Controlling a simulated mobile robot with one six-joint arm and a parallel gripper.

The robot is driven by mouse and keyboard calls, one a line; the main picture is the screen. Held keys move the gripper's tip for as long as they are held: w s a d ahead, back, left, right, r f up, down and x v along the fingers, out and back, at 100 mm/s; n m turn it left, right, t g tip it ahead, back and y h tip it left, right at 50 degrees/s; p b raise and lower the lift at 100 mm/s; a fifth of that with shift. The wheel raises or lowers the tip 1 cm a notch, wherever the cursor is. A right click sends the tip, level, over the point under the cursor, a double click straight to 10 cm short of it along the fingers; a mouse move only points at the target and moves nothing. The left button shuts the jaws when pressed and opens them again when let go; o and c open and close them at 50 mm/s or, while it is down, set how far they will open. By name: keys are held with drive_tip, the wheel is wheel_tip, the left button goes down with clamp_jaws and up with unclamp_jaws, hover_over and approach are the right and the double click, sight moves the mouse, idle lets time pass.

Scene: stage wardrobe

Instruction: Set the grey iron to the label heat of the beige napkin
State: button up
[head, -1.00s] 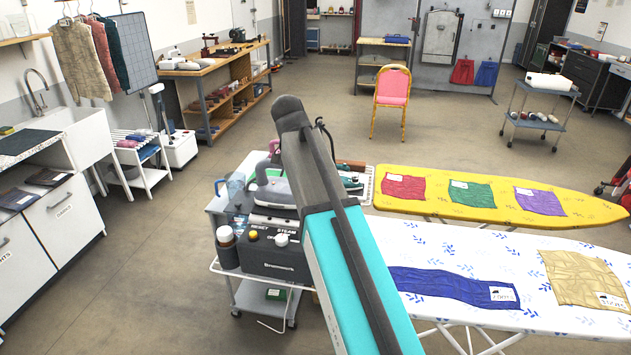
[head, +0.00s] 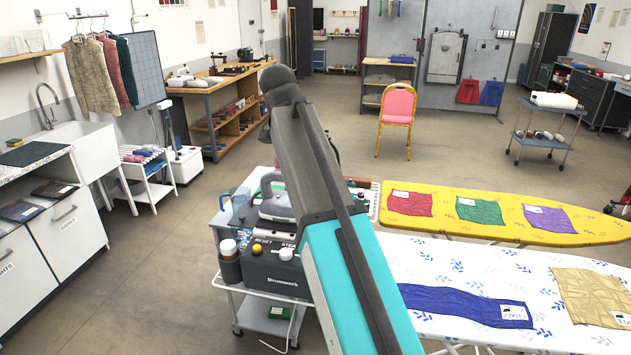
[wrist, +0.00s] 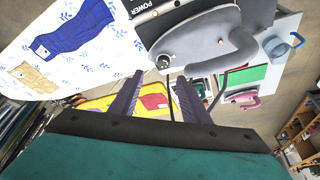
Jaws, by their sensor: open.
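The grey iron (head: 277,206) rests on a dark station box (head: 275,272) at the left end of the white board, partly hidden behind my arm. In the wrist view its grey body (wrist: 195,38) looms large at the top, with a "POWER" marking and a small dark dial (wrist: 163,62). The beige napkin (head: 592,290) lies on the white board at the right; its label (head: 622,318) is too small to read. The napkin also shows in the wrist view (wrist: 32,78). My gripper (wrist: 160,78) is open and empty, its fingertips just below the dial in the picture, apparently apart from it.
A blue napkin (head: 467,305) lies on the white board (head: 435,262). The yellow board (head: 590,228) behind it carries red, green and purple cloths. The station has a yellow button (head: 257,249), a white knob (head: 286,254) and a bottle (head: 229,262) beside it. Floor at left is open.

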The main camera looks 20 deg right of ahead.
drive_tip(key=shift+b+v, duration=0.3)
drive_tip(key=shift+v, duration=1.5)
drive_tip(key=shift+f, duration=0.1)
